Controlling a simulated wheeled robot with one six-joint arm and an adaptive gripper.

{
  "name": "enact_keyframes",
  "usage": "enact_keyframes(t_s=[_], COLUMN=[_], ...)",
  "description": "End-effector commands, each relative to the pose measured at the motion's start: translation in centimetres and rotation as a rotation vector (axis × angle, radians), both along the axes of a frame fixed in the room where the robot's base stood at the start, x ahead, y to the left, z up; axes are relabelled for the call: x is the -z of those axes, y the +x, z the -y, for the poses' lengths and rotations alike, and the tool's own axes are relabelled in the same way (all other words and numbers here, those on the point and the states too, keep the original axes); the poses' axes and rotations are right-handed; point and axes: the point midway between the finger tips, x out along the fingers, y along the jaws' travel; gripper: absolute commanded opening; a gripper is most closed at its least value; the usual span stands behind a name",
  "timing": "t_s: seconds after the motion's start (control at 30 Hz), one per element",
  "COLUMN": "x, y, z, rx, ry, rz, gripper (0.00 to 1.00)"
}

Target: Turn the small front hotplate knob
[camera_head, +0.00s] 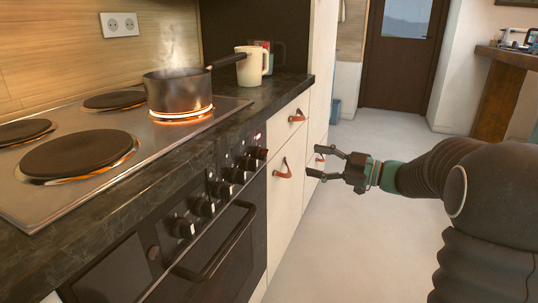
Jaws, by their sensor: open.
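A row of several dark knobs with light faces runs along the oven front below the worktop, from the near knob (183,228) to the far knob (259,153). I cannot read their markings or tell which one belongs to the small front hotplate. That hotplate (182,119) glows orange at its rim under a steaming dark pot (178,93). My gripper (314,161) is open and empty. It points left, to the right of the far knobs and apart from them, in front of the drawer fronts.
An oven handle (216,244) sticks out below the knobs. Leather pulls (283,168) hang on the pale drawers near my gripper. The pot's handle (226,61) reaches toward a cream jug (250,66). The floor (370,240) at right is clear.

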Motion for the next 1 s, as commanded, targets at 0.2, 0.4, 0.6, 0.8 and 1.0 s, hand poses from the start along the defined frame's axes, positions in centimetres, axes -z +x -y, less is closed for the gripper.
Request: enact_keyframes(t_s=[0.2,0.4,0.6,0.8,1.0], x=[0.6,0.6,0.5,0.5,0.5], y=[-0.4,0.7,2.0,3.1,3.9], z=[-0.8,-3.7,-7.2,-10.5,-12.4], rx=[-0.062,-0.061,-0.061,-0.06,-0.056], ry=[0.008,0.008,0.008,0.008,0.008], rz=[-0.014,-0.014,-0.013,-0.012,-0.013], gripper=[0.62,0.62,0.62,0.62,0.62])
